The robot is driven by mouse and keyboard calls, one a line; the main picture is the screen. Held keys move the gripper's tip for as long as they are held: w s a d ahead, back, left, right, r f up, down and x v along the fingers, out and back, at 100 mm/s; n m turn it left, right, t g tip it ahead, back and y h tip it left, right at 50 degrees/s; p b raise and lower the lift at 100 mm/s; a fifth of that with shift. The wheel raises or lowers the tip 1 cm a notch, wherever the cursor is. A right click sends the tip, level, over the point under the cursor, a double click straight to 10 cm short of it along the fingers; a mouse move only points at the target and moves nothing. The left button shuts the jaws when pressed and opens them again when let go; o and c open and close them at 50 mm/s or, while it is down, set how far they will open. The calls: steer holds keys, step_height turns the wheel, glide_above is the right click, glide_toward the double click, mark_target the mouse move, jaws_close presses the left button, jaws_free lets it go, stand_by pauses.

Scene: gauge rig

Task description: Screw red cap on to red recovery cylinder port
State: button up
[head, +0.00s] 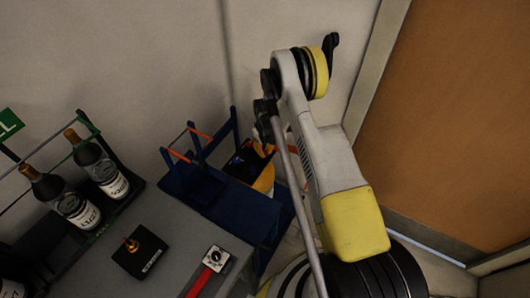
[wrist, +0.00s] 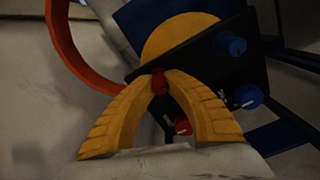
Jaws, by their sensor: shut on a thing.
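My gripper (wrist: 159,86) has its two yellow fingers closed at the tips around a small red piece in the wrist view. It looks like the red cap (wrist: 159,82). The piece is in front of the edge of a dark panel (wrist: 200,70). I cannot tell whether it touches anything behind it. A yellow round body (wrist: 178,36), perhaps the recovery cylinder, lies behind the panel; it also shows in the head view (head: 264,180). The red port is not clearly visible. In the head view my arm and its shadowed surroundings leave the fingertips hard to make out.
The panel carries blue knobs (wrist: 236,45) and a red knob (wrist: 182,126). An orange-red hose (wrist: 67,50) loops at left. In the head view, a blue stand (head: 235,205) adjoins a grey table (head: 185,235) with bottles (head: 95,160) and a black box (head: 140,255).

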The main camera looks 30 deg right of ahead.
steer(key=m, duration=0.4)
steer(key=shift+m, duration=0.3)
steer(key=shift+m, duration=0.3)
steer(key=m, duration=0.4)
steer(key=shift+m, duration=0.3)
steer(key=shift+m, duration=1)
steer(key=m, duration=0.3)
